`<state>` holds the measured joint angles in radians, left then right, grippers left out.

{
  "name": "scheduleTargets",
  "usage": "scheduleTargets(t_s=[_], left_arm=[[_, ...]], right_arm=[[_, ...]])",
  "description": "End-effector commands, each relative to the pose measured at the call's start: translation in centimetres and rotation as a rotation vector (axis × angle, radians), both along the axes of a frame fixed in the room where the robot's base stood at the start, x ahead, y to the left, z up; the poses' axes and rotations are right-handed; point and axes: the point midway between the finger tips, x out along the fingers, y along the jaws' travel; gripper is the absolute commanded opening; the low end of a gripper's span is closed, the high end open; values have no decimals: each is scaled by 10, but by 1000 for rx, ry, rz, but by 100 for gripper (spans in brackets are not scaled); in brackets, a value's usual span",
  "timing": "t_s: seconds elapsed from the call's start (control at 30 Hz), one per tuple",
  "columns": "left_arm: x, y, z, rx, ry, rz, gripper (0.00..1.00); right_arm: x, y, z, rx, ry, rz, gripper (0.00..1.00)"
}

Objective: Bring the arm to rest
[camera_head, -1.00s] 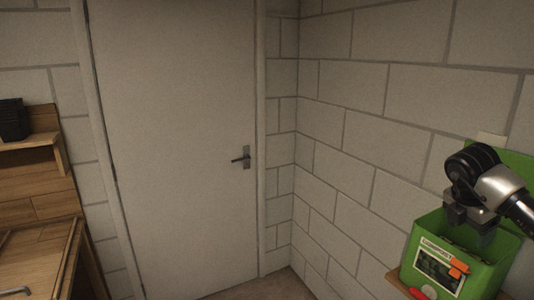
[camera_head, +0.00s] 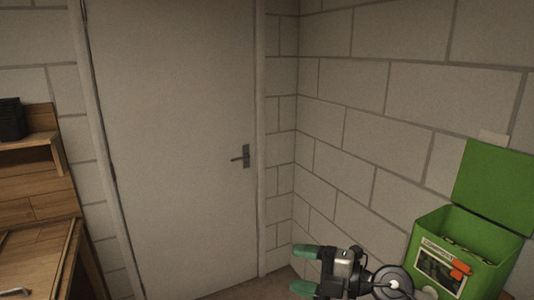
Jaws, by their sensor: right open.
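My right gripper (camera_head: 306,270) shows at the bottom of the view, right of centre. Its two green-tipped fingers point left and stand apart, with nothing between them. It is to the left of the green compost bin (camera_head: 426,238) and apart from it. My left gripper is not in view.
The compost bin stands against the block wall at the right with its green lid (camera_head: 497,186) raised. An orange item (camera_head: 461,268) is on its front. A closed door (camera_head: 180,130) fills the left middle. A wooden bench (camera_head: 35,255) with a shelf holding black pots (camera_head: 12,120) is at far left.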

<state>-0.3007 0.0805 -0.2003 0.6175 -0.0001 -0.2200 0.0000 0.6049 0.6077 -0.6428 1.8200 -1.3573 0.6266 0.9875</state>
Motion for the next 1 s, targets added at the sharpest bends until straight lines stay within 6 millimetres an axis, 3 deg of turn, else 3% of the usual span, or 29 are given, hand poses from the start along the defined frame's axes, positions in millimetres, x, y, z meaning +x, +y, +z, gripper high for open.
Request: scheduleTargets(t_s=[0.07, 0.2, 0.27, 0.4, 0.47, 0.6, 0.7, 1.0], left_arm=[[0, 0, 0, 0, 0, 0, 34], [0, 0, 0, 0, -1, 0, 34], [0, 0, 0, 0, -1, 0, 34], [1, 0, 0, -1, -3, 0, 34], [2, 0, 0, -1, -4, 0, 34], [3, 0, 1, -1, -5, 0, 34], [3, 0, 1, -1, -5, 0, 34], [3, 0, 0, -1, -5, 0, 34]], right_arm=[[-12, 6, 14, 251, 6, -93, 70], [-18, -22, 22, 609, 88, -387, 70], [-20, -43, 12, 718, 159, -547, 70], [-37, -94, -40, 846, 410, -951, 70], [-54, -113, -72, 845, 550, -1123, 70], [-111, -138, -142, 734, 887, -1428, 70], [-149, -144, -172, 629, 1070, -1542, 70], [-245, -141, -215, 334, 1478, -1671, 70]])
